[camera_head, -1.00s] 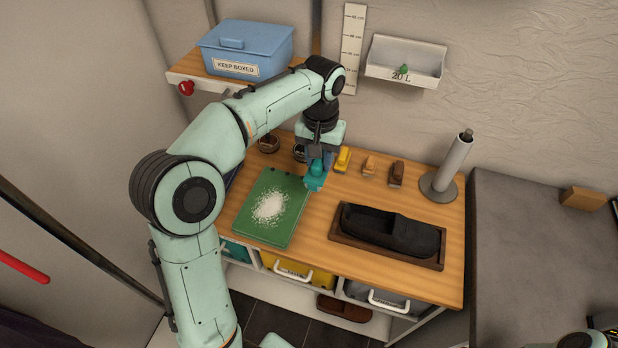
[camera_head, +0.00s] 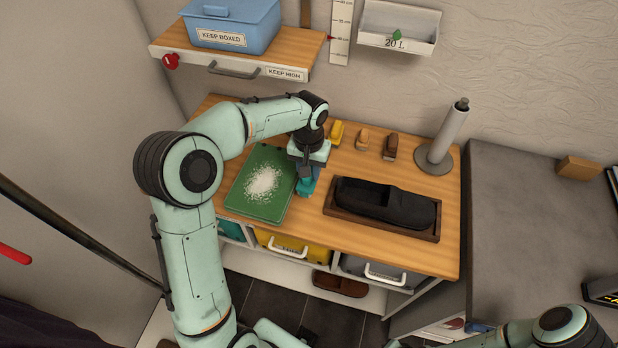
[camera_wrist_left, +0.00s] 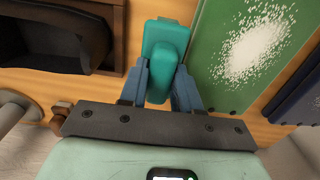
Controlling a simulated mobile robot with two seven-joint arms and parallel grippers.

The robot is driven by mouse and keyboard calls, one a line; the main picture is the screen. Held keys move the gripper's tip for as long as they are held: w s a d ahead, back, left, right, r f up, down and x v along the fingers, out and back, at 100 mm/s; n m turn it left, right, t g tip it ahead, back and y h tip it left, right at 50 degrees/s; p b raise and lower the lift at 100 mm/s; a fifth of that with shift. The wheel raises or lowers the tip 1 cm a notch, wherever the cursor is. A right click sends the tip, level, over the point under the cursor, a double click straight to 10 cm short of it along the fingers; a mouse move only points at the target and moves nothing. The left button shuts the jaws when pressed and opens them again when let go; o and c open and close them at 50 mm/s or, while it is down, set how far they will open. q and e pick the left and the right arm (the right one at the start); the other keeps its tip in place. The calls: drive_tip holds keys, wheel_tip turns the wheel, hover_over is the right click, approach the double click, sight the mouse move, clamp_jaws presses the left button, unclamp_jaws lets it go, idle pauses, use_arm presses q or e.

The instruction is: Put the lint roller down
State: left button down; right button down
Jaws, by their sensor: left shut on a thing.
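My left gripper (camera_head: 306,178) is shut on a teal block-like thing, which I take to be the lint roller (camera_head: 306,187). In the left wrist view the lint roller (camera_wrist_left: 164,50) sits between the blue fingers (camera_wrist_left: 160,84). It is over the wooden worktop (camera_head: 380,245), between the green board and the shoe tray. I cannot tell whether it touches the wood. My right gripper is not in view.
The green board (camera_head: 255,207) with a heap of white grains (camera_head: 263,182) is close on the left.

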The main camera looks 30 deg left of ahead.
use_arm(q)
drive_tip(key=shift+f, duration=2)
drive_tip(key=shift+f, duration=0.1)
drive_tip(key=shift+f, duration=0.15)
drive_tip(key=c, duration=1.1)
unclamp_jaws()
